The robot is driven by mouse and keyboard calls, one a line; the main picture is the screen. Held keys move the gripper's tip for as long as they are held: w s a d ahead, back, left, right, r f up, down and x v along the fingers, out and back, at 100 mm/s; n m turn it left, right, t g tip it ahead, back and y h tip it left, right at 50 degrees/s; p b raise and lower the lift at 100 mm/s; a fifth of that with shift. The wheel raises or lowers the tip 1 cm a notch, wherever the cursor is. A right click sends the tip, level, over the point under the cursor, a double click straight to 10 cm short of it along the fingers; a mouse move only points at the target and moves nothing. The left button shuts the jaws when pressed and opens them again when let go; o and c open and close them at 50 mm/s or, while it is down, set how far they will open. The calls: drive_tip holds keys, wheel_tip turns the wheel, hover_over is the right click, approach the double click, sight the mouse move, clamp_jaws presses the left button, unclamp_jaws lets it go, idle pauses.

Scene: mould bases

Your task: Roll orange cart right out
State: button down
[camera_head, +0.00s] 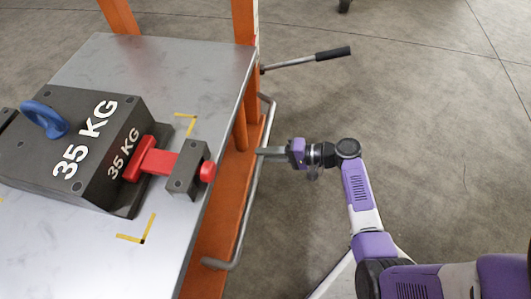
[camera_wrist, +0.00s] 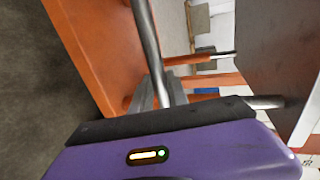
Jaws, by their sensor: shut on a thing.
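The orange cart (camera_head: 222,225) stands on the left in the head view, with a grey metal top (camera_head: 205,60) and orange frame. A grey tubular handle (camera_head: 236,262) runs along its right side. My gripper (camera_head: 262,152) reaches the handle from the right and is shut on it. In the wrist view the handle bar (camera_wrist: 148,45) runs down to the fingers (camera_wrist: 158,95), with the orange cart frame (camera_wrist: 85,45) beside it. The fingertips are partly hidden behind the bar and the gripper body.
A dark 35 KG block (camera_head: 75,145) with a blue ring sits on the cart top. A red clamp (camera_head: 150,158) stands beside it. A black-gripped lever (camera_head: 333,53) sticks out from the cart's far right. The concrete floor on the right is mostly clear.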

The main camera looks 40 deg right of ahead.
drive_tip(key=s+d, duration=0.5)
drive_tip(key=s, duration=0.2)
drive_tip(key=shift+d+f+p, duration=0.15)
drive_tip(key=shift+f+p, duration=0.05)
drive_tip(key=shift+p, duration=0.25)
idle(0.4)
drive_tip(key=c, duration=1.5)
unclamp_jaws()
drive_tip(key=o, duration=0.3)
drive_tip(key=shift+w, duration=0.1)
drive_tip(key=shift+r, duration=0.1)
drive_tip(key=shift+r, duration=0.1)
